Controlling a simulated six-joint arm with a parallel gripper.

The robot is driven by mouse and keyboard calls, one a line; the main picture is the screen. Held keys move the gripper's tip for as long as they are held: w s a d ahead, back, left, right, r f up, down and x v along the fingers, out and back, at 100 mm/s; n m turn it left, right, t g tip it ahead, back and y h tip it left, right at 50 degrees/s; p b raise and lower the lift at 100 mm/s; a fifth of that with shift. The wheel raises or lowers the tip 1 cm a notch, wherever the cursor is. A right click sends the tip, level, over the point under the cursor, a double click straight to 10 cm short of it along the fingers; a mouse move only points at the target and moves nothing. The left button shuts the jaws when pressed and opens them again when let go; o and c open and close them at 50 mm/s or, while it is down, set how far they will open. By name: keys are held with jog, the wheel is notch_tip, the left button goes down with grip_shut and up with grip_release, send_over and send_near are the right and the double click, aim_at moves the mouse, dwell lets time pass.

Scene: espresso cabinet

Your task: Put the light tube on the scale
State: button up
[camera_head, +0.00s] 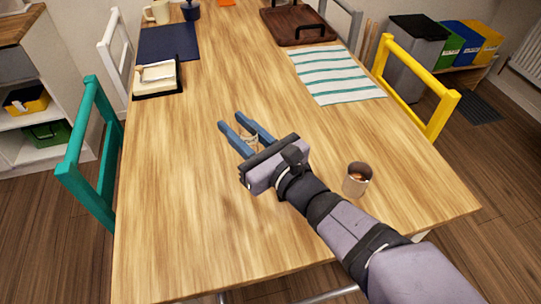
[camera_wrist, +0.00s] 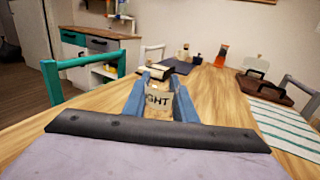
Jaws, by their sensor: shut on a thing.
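My gripper (camera_head: 231,120) is over the middle of the wooden table, its blue fingers pointing to the back left. It is shut on the light tube (camera_head: 249,139), a small pale tube mostly hidden by the fingers. In the wrist view the tube (camera_wrist: 157,101) sits between the fingers (camera_wrist: 161,78), with the letters "GHT" visible. I cannot tell whether the tube touches the table. A low cream-topped thing with a black base (camera_head: 158,78), possibly the scale, is at the table's left side, apart from my gripper. It also shows beyond the fingers in the wrist view (camera_wrist: 157,73).
A striped cloth (camera_head: 335,76) and brown tray (camera_head: 298,25) lie at the back right, a dark blue mat (camera_head: 167,42) at the back left. Table between gripper and cream-topped thing is clear.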

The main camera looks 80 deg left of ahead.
jog(key=w+a+r+m+t+y, duration=0.1)
jog(key=w+m+t, duration=0.1)
jog(key=w, duration=0.3)
jog(key=w+a+r+m+t, duration=0.1)
jog(key=w+t, duration=0.2)
jog(key=w, duration=0.3)
jog(key=shift+a+f, duration=0.15)
jog(key=shift+f, duration=4.9)
jog(key=shift+s+f+b, duration=0.1)
jog(key=shift+f+b, duration=0.1)
jog(key=shift+b, duration=0.2)
jog(key=o, duration=1)
jog(key=shift+o, duration=0.2)
jog(key=shift+r, duration=0.1)
jog(key=shift+r+p, duration=0.15)
jog(key=shift+p, duration=0.15)
jog(key=d, duration=0.4)
jog(key=w+d, duration=0.1)
jog(key=d, duration=0.3)
jog(key=d+b, duration=0.1)
jog(key=d, duration=0.3)
jog(key=shift+w, duration=0.3)
